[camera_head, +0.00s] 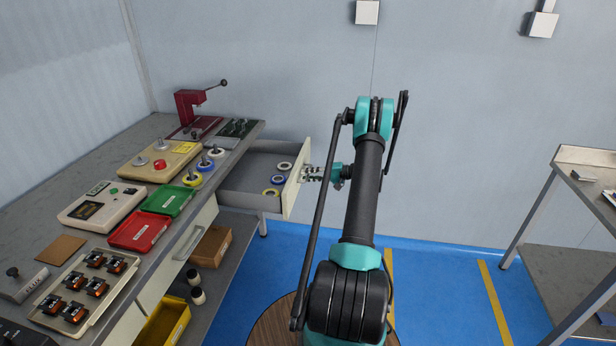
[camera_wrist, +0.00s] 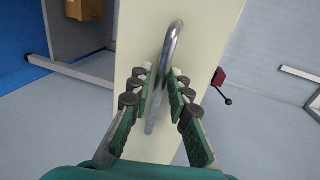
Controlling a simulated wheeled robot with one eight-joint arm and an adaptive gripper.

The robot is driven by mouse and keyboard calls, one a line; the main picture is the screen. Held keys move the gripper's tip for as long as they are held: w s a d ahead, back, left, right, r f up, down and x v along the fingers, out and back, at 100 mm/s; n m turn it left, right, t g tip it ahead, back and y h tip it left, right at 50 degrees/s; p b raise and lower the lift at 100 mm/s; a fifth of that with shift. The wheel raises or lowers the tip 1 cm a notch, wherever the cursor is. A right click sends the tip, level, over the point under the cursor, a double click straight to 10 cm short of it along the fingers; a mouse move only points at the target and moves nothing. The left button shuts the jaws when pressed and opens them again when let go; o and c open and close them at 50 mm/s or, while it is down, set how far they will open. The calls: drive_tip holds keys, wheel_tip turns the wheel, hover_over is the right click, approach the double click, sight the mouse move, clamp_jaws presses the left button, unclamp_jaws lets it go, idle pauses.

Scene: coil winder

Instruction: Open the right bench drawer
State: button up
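The right bench drawer (camera_head: 290,190) is pulled well out from the far end of the bench, with its grey inside showing. Its cream front also shows in the wrist view (camera_wrist: 143,30). The curved metal handle (camera_wrist: 175,45) is on that front. My gripper (camera_head: 307,174) is at the outer side of the drawer front. In the wrist view my gripper (camera_wrist: 161,77) has its fingers on both sides of the handle, with small gaps showing between them and the bar.
Several rings (camera_head: 285,166) lie in the drawer. The bench (camera_head: 40,215) carries trays and devices. A second drawer (camera_head: 190,240) looks shut nearer me. A grey table (camera_head: 565,170) stands at right. Blue floor is clear between.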

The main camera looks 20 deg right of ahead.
drive_tip(key=v, duration=1.2)
drive_tip(key=shift+a, duration=0.1)
drive_tip(key=s+a+r+n+g+h, duration=0.1)
drive_tip(key=s+a+r+g+h, duration=0.3)
drive_tip(key=a, duration=0.7)
drive_tip(key=s+a+r+n+h, duration=0.1)
drive_tip(key=s+a+r+h, duration=0.2)
drive_tip(key=s+a+r, duration=0.6)
drive_tip(key=s+a+f+n+h, duration=0.2)
drive_tip(key=s+a+h, duration=0.1)
drive_tip(key=s, duration=0.8)
drive_tip(key=s+a+f+n+h, duration=0.2)
drive_tip(key=s+a+f+h, duration=0.1)
drive_tip(key=s, duration=0.9)
drive_tip(key=shift+s+a+h, duration=0.25)
drive_tip(key=shift+s+h, duration=0.05)
drive_tip(key=shift+s, duration=0.05)
